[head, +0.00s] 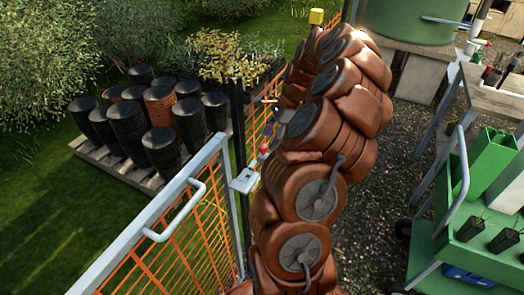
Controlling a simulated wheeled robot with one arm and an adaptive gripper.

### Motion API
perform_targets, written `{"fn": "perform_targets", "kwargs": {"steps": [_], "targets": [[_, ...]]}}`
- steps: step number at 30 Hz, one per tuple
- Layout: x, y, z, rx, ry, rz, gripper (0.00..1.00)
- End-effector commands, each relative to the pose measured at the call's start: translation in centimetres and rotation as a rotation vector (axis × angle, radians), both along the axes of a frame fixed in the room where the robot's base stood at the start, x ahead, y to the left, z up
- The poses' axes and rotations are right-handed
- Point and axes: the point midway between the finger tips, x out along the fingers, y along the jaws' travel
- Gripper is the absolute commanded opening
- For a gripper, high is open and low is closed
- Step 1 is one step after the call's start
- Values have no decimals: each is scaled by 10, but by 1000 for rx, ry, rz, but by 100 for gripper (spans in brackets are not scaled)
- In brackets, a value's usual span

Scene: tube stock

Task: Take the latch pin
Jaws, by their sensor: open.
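A small red piece (264,147), which looks like the head of the latch pin, shows just above and right of the pale latch box (245,181) on the gate's end post. It is too small to tell how it sits. My gripper (277,122) shows only in part, as small grey pieces at the left edge of my brown arm, close above the red piece. It is open. I see nothing held in it. My arm hides much of it, and I cannot tell whether it touches the pin.
The grey-framed gate (150,232) with orange mesh and a curved handle fills the lower left. Stacked black pots (128,125) stand on a pallet behind it. A green cart (450,245) with potted seedlings stands at right, a green tank (408,20) behind. Gravel between is clear.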

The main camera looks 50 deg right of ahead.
Motion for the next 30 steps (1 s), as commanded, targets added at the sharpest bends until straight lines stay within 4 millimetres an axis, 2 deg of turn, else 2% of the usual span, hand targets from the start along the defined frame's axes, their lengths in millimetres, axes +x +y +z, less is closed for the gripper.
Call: {"fn": "perform_targets", "kwargs": {"steps": [5,12,20,30], "targets": [[5,4,-12,2,2,3,59],[13,12,-41,2,2,4,59],[14,14,-47,-1,0,6,59],[14,14,-47,0,0,5,25]]}}
